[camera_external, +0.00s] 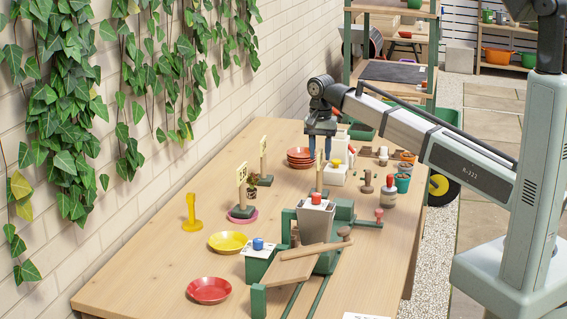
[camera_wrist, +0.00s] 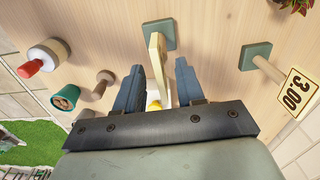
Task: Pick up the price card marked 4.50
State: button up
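My gripper (camera_external: 320,155) points down with its blue fingers apart. In the wrist view the open gripper (camera_wrist: 157,75) has a pale wooden card stand (camera_wrist: 157,55) on a green base between its fingers, seen nearly edge-on, so its price cannot be read. I cannot tell whether the fingers touch it. A card marked 3.00 (camera_wrist: 296,92) leans in at the right on another green base (camera_wrist: 256,55). In the external view two yellow cards stand to the left, a nearer one (camera_external: 241,173) and a farther one (camera_external: 263,146); their prices are too small to read surely.
A grey hopper (camera_external: 316,220) with green rails stands in front of my gripper. Yellow (camera_external: 228,242) and red (camera_external: 209,290) saucers lie front left. Stacked terracotta saucers (camera_external: 300,155) stand beside my gripper. Stoppered pots and a teal pot (camera_external: 402,184) are to the right.

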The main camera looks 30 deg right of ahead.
jog(key=shift+f, duration=0.7)
grip_shut()
dwell(0.9)
